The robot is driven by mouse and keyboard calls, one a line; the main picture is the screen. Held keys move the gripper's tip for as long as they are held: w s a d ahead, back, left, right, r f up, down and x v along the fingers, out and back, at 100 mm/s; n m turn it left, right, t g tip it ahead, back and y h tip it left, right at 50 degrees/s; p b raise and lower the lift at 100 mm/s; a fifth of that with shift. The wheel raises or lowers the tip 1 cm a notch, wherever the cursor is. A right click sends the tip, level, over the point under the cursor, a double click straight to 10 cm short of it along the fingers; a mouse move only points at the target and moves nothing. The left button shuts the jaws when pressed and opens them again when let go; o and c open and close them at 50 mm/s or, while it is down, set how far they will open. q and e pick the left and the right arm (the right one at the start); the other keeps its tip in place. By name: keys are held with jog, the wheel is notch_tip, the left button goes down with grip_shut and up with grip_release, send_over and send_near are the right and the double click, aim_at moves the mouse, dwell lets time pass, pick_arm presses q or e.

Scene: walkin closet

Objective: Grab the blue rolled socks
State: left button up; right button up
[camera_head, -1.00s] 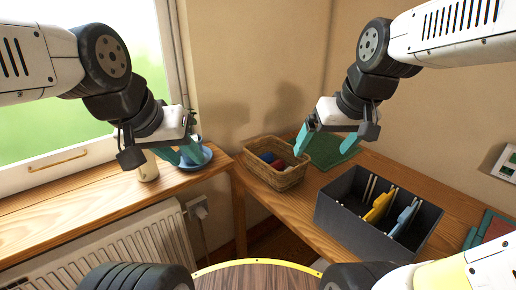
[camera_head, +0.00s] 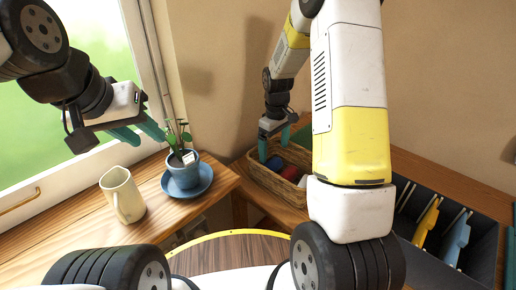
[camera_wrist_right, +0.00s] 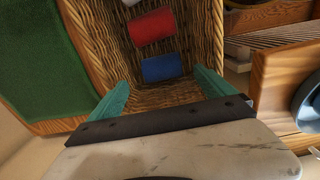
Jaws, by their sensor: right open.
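The blue rolled socks (camera_wrist_right: 162,68) lie in the wicker basket (camera_wrist_right: 186,98), in the right wrist view just beyond my right fingertips and roughly midway between them. They also show in the head view (camera_head: 275,163), partly hidden in the basket. My right gripper (camera_wrist_right: 160,92) is open and empty, its teal fingers at the near end of the basket. In the head view my right gripper (camera_head: 276,143) points down at the basket's back left end.
A red roll (camera_wrist_right: 152,27) lies beside the blue socks in the basket, with a white item (camera_wrist_right: 130,2) beyond. A potted plant (camera_head: 183,170) on a blue saucer and a cream pitcher (camera_head: 122,195) stand on the sill. A dark divider box (camera_head: 480,225) stands at right.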

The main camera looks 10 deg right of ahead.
aim_at(272, 161)
jog(key=f, duration=0.7)
jog(key=shift+w+a+f, duration=0.1)
jog(key=shift+a+f, duration=0.2)
jog(key=shift+f, duration=0.05)
jog(key=c, duration=1.4)
